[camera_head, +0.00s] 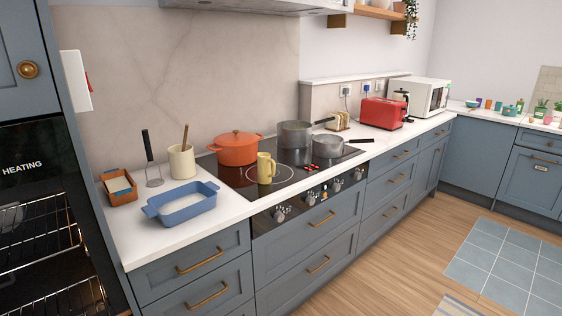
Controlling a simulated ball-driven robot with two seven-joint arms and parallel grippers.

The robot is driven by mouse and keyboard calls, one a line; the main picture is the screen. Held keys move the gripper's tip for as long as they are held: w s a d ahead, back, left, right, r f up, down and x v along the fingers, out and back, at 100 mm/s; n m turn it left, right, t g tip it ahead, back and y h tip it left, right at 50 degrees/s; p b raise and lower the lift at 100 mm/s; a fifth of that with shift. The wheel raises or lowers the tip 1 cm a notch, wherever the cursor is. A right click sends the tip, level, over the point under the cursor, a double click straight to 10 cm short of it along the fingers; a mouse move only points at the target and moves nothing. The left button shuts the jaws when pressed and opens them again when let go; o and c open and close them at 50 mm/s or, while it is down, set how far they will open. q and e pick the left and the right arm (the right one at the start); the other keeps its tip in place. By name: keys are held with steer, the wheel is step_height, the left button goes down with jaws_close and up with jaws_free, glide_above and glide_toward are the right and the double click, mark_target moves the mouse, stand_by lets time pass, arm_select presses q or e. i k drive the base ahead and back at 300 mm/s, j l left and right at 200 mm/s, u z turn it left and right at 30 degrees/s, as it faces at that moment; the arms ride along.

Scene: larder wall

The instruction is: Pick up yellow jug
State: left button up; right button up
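The yellow jug (265,169) stands upright on the front left part of the black cooktop (228,173), with its handle towards the right. It is just in front of and right of an orange lidded pot (237,148). No gripper holds it. Neither of my grippers shows in the head view.
A blue baking dish (181,204), a cream utensil pot (182,161) and a terracotta box (118,188) stand left of the cooktop. Two grey saucepans (296,134) (328,147) stand right of the jug. An oven (45,230) stands open at left.

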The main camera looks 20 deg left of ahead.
mark_target(265, 176)
steer(key=i+u, duration=0.15)
steer(key=i, duration=0.4)
steer(key=i+l+u, duration=0.15)
steer(key=i, duration=0.4)
